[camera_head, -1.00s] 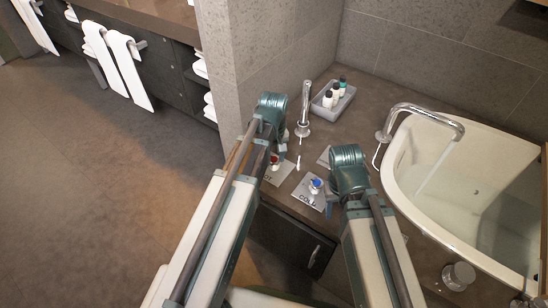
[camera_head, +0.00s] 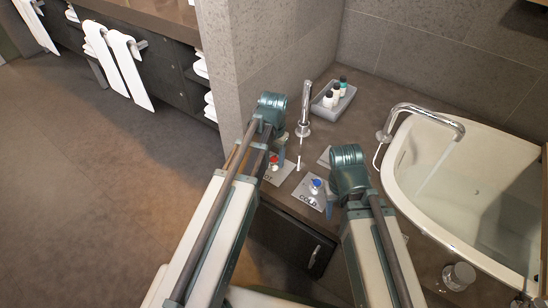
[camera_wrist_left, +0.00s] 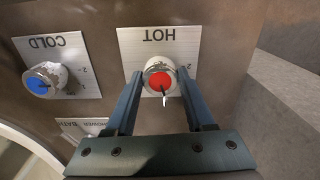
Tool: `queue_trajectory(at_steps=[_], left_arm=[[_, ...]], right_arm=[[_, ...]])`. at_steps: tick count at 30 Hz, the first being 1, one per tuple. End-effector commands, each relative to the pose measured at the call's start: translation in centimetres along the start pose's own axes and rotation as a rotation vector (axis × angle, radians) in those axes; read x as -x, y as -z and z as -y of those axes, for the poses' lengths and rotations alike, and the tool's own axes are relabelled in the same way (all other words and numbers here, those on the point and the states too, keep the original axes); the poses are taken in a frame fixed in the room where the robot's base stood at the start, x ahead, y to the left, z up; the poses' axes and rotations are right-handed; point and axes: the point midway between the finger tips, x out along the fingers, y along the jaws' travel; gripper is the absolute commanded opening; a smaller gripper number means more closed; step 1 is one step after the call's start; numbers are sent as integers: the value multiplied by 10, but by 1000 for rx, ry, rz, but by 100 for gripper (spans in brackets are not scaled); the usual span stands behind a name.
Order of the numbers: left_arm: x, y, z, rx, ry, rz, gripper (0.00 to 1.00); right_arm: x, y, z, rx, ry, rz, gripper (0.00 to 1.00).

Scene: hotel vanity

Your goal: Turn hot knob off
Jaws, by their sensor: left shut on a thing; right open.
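The hot knob (camera_wrist_left: 160,80) has a red cap and a metal rim, and sits on a plate marked HOT (camera_wrist_left: 125,45). My left gripper (camera_wrist_left: 159,88) is shut on it, one finger on each side. In the head view the red cap (camera_head: 274,160) shows beside the left arm, and the fingers are partly hidden. The cold knob (camera_wrist_left: 40,84) has a blue cap and stands on its own plate to the left in the wrist view; it also shows in the head view (camera_head: 316,184). My right gripper (camera_head: 332,207) is open, just right of the COLD plate.
A chrome faucet (camera_head: 304,110) stands behind the knobs, with a tray (camera_head: 347,98) of small bottles beside it. A white tub (camera_head: 400,160) with a chrome spout (camera_head: 430,112) is on the right; a thin water stream falls from the spout. A stone wall (camera_head: 235,70) stands close behind.

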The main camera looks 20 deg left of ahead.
Motion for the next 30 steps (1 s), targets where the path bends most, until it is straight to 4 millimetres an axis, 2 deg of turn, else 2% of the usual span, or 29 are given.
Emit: queue_trajectory(at_steps=[12, 30], left_arm=[[0, -1, 0, -210, -2, 2, 0], [0, -1, 0, -253, -2, 3, 0]], right_arm=[[0, 0, 0, 0, 0, 0, 50], [0, 0, 0, 0, 0, 0, 50]])
